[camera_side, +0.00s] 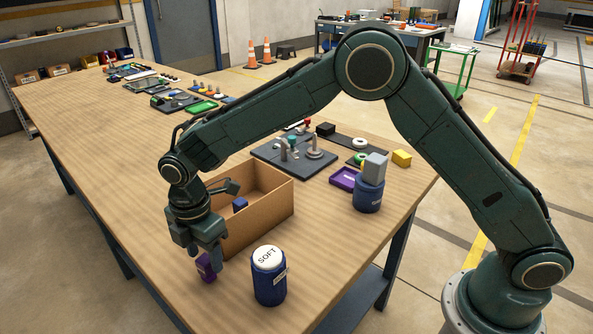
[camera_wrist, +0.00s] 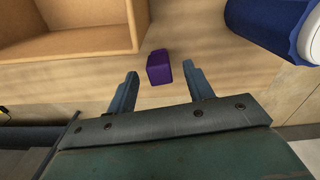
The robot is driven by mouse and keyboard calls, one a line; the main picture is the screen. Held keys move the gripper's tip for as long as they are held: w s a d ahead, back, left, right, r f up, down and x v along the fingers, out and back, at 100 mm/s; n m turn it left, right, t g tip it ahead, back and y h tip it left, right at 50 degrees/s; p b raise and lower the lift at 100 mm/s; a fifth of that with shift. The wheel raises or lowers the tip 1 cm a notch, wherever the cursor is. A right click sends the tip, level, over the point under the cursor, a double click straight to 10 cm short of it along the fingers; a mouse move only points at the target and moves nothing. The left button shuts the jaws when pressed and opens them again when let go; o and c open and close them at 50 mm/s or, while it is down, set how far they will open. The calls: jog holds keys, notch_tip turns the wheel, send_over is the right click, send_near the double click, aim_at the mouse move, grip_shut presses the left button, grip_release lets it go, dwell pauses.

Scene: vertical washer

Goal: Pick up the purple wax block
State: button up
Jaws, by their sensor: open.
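The purple wax block (camera_side: 206,266) stands on the wooden table in front of the open box, partly hidden by my gripper in the side view. It also shows in the wrist view (camera_wrist: 159,67), ahead of and between my two fingers. My gripper (camera_side: 207,256) points down at the block in the side view. In the wrist view my gripper (camera_wrist: 157,78) is open, with a finger on each side and nothing held. I cannot tell whether a finger touches the block.
An open cardboard-coloured box (camera_side: 262,215) with a blue block (camera_side: 240,204) inside is close behind my gripper. A blue canister labelled SOFT (camera_side: 269,281) stands to the right. Another blue canister (camera_side: 367,197) bears a grey block (camera_side: 375,167). A dark fixture plate (camera_side: 318,160) lies farther back.

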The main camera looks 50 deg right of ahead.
aim_at(204, 259)
jog(key=shift+f, duration=2.2)
jog(key=c, duration=1.1)
jog(key=shift+o, duration=0.2)
jog(key=shift+r, duration=0.2)
notch_tip(204, 259, up, 20)
jog(key=shift+f, duration=0.15)
